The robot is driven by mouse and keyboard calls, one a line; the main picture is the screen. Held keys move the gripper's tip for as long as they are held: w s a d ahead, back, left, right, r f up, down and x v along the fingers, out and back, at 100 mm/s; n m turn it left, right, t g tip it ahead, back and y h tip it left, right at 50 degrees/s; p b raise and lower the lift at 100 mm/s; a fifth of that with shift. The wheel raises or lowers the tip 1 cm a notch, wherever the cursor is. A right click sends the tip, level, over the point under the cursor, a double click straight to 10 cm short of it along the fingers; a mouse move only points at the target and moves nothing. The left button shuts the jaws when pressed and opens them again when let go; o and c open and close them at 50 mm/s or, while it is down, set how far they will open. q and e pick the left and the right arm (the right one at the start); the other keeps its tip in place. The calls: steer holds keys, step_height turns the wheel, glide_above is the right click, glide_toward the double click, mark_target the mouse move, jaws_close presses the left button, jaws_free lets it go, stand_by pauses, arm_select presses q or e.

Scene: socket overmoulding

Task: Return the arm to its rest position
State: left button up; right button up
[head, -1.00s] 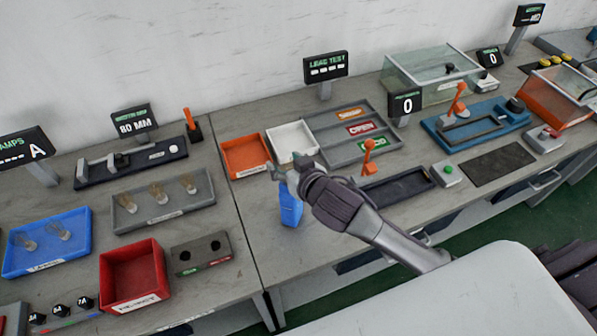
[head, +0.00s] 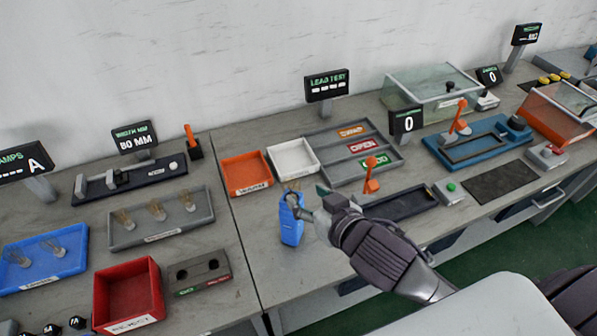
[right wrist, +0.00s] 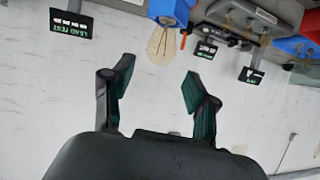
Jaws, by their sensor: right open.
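My right arm reaches in from the lower right of the head view. Its gripper (head: 309,202) is open, just right of the top of an upright blue holder (head: 291,226) on the bench, and partly overlaps it in the picture. In the right wrist view the two fingers (right wrist: 158,88) stand apart with nothing between them. Beyond them, upside down, a clear bulb-like piece (right wrist: 162,45) projects from a blue body (right wrist: 172,10), apparently that holder. My left gripper is not in view.
An orange tray (head: 268,187) and a white tray (head: 309,171) lie behind the holder. An orange lever (head: 371,178) and a dark mat (head: 400,207) are near my right wrist. A red bin (head: 103,300) stands left. The bench left of the holder has some bare room.

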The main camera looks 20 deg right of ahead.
steer(key=s+d+f+g+h, duration=0.2)
steer(key=s+d+f+g, duration=0.2)
steer(key=s+f+g, duration=0.9)
steer(key=s+f+t+b, duration=0.1)
steer(key=s+f, duration=0.2)
steer(key=f, duration=1.2)
steer(key=s+f+t, duration=0.1)
steer(key=s+f, duration=0.2)
steer(key=f, duration=1.2)
steer(key=s+d+f+n+b, duration=0.1)
steer(key=s+d+f, duration=0.2)
steer(key=s+f, duration=1.3)
steer(key=shift+g, duration=0.4)
